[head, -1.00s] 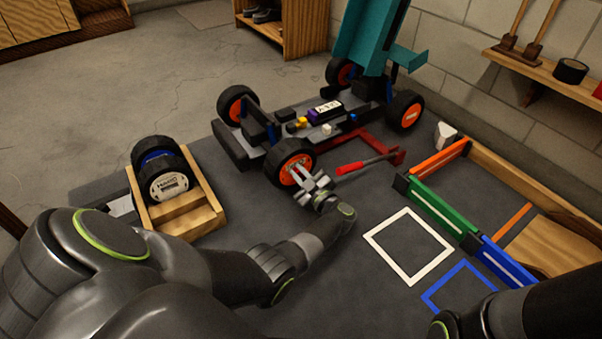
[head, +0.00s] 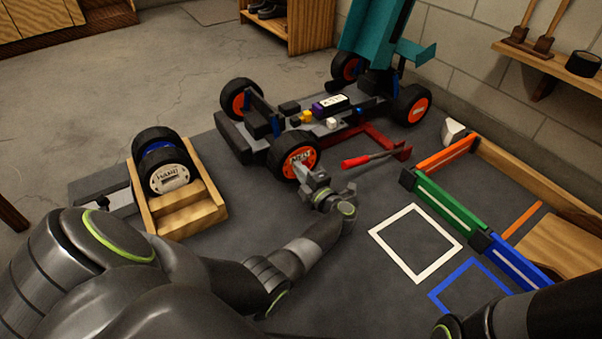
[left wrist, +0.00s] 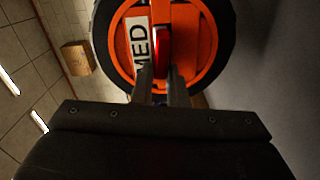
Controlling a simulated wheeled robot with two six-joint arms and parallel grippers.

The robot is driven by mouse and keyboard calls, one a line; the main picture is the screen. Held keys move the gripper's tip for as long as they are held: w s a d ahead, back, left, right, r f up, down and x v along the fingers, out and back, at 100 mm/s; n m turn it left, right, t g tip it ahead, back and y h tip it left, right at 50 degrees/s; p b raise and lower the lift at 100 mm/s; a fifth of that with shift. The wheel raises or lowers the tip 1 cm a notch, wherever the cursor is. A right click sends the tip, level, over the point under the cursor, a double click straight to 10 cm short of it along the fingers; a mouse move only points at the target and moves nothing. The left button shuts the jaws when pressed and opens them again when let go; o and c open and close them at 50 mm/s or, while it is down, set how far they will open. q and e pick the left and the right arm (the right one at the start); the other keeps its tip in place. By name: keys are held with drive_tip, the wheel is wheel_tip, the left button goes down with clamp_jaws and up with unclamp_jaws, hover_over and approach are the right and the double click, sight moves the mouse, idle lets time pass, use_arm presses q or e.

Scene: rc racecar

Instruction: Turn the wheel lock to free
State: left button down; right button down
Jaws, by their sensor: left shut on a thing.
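The RC car (head: 320,120) stands on the grey mat with its teal body shell (head: 375,35) raised at the back. The wheel nearest me has an orange hub (head: 302,160) with a white label, partly hidden by my gripper in the head view. My left gripper (head: 306,178) is at this hub. In the left wrist view the fingers (left wrist: 163,85) are shut on a red wheel lock (left wrist: 162,45) standing out from the hub's middle, beside a label (left wrist: 139,50) reading "MED". My right gripper is not visible; only part of that arm shows at the lower right.
A wooden rack (head: 205,195) with spare black wheels stands at the left. White (head: 385,238) and blue (head: 440,300) square outlines and a colored-edged wooden tray (head: 490,155) are at the right.

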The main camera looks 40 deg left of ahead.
use_arm(q)
drive_tip(key=shift+f+n+b, duration=0.2)
drive_tip(key=shift+n+b, duration=0.15)
drive_tip(key=shift+n, duration=0.45)
drive_tip(key=c, duration=1.4)
unclamp_jaws()
drive_tip(key=shift+c, duration=0.2)
drive_tip(key=shift+r, duration=0.1)
